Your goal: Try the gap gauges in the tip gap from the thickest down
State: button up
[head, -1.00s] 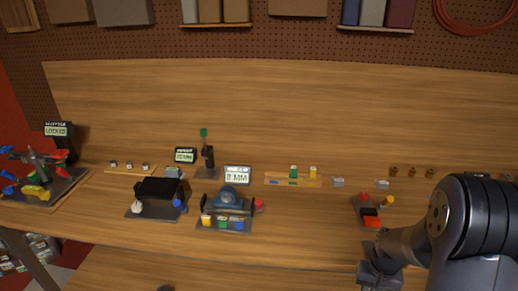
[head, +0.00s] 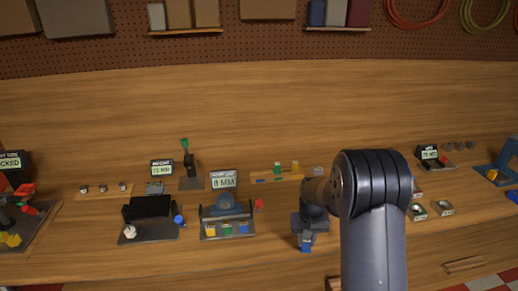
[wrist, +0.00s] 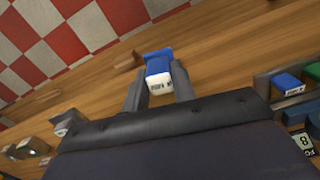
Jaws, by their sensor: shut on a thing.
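My gripper (wrist: 160,92) is shut on a blue block-shaped gauge (wrist: 157,62) with a white, marked end; its fingers press on both sides. In the head view the blue gauge (head: 306,243) hangs below my gripper (head: 307,232), in front of the bench's middle and right of the ducted rotor. The ducted rotor (head: 228,205) is a blue-grey round housing on a dark base, with a display reading 8 MM (head: 223,180) behind it. A green gauge (head: 277,168) and a yellow gauge (head: 295,166) stand in a wooden rack (head: 262,177). The tip gap is too small to make out.
Yellow, green and blue blocks (head: 243,227) line the rotor base's front. A black fixture (head: 150,208) with a white knob stands left of it. A red button (head: 259,204) is close by on the right. Bare bench lies before the rotor.

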jog(key=w+a+r+n, duration=0.1)
jog(key=w+a+r, duration=0.6)
jog(key=w+a, duration=0.4)
jog(key=shift+w+n, duration=0.4)
jog(key=shift+w, duration=0.45)
